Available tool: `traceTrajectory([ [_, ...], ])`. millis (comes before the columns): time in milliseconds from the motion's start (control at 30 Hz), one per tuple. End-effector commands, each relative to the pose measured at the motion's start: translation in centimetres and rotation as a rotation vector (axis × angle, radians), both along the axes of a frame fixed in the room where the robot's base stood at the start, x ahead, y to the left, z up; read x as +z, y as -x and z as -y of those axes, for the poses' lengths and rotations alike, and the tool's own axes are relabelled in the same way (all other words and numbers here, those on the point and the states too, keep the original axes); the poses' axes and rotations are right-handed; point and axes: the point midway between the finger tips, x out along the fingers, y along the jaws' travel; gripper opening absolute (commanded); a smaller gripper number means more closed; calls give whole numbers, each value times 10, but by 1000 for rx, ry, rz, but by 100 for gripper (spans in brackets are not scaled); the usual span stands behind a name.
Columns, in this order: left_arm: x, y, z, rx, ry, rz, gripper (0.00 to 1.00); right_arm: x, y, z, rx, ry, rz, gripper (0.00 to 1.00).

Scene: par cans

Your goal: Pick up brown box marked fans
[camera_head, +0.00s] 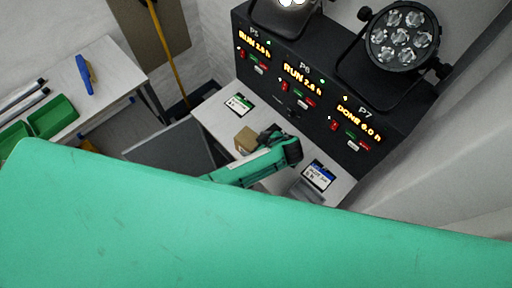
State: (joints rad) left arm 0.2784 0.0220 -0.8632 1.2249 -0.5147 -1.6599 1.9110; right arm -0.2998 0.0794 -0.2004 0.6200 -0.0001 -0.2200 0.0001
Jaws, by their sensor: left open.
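A small brown box (246,139) sits on the white shelf below the black panel. No marking on it can be read from here. My left gripper (293,151) is just right of the box, at the end of a green arm that passes in front of the box's lower side. It is open, and nothing shows between its fingers. I cannot tell whether the arm touches the box. My right gripper is not in view.
The black panel (312,108) has lit displays P5, P6 and P7 and carries lamps, one a round lamp (404,36). Labelled cards (239,104) (318,175) lie on the shelf. A grey panel (172,151) stands left. A white table (62,84) holds green bins (52,117).

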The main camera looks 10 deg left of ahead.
Motion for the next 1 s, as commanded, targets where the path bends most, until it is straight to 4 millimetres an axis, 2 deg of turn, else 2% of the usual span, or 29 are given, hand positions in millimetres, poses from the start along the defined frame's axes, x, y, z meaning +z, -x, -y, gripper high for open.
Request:
traceTrajectory([
  [200,-1,0,0,0,1,1,89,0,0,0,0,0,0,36],
  [500,0,0,0,0,1,1,30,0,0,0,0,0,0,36],
  [833,2,-1,0,1,0,2,30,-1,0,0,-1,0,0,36],
  [1000,11,-1,0,0,2,4,30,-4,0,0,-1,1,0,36],
])
